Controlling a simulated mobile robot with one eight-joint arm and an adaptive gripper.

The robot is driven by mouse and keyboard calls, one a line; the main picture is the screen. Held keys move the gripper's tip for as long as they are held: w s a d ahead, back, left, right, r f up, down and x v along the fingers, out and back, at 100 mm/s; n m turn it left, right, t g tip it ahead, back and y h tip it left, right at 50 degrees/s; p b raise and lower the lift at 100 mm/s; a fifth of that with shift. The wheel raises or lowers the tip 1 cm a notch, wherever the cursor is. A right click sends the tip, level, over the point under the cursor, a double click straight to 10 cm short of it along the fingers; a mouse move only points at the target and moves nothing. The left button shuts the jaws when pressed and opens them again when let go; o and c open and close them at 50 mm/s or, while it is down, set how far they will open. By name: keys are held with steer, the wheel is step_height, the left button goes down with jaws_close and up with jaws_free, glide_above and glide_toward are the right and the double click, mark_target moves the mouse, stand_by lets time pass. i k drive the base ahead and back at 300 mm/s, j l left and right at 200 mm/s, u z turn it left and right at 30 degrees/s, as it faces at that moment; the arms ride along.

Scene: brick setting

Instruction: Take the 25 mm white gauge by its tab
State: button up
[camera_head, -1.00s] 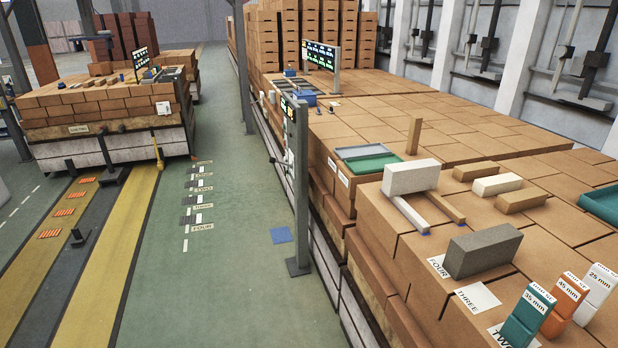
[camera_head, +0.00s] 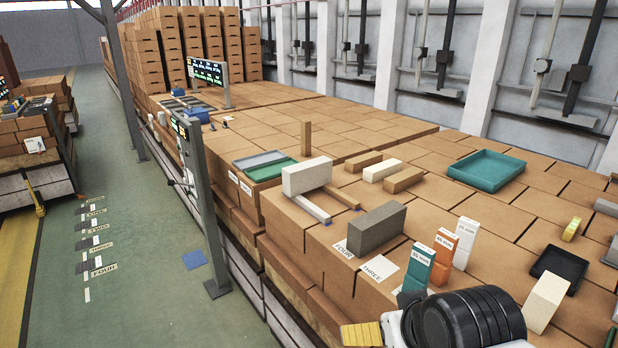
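The white 25 mm gauge (camera_head: 464,244) stands upright on the brick bench at the right, with a labelled tab on top. The orange 45 mm gauge (camera_head: 442,257) stands just left of it, and the green 35 mm gauge (camera_head: 417,268) is left of that. The three stand close together in a row. Nothing of mine touches the white gauge. A black rounded part of my arm (camera_head: 465,320) shows at the bottom edge, in front of the gauges.
A grey block (camera_head: 377,229) stands left of the gauges, near cards reading FOUR and THREE. A cream block (camera_head: 545,302) and a black tray (camera_head: 560,268) lie to the right. A teal tray (camera_head: 487,170) is behind. Bare brick surface lies between the gauges and the teal tray.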

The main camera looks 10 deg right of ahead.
mark_target(467, 229)
steer(key=i+j+z, duration=0.15)
steer(key=i, duration=0.35)
steer(key=i+j+z, duration=0.2)
steer(key=i, duration=0.3)
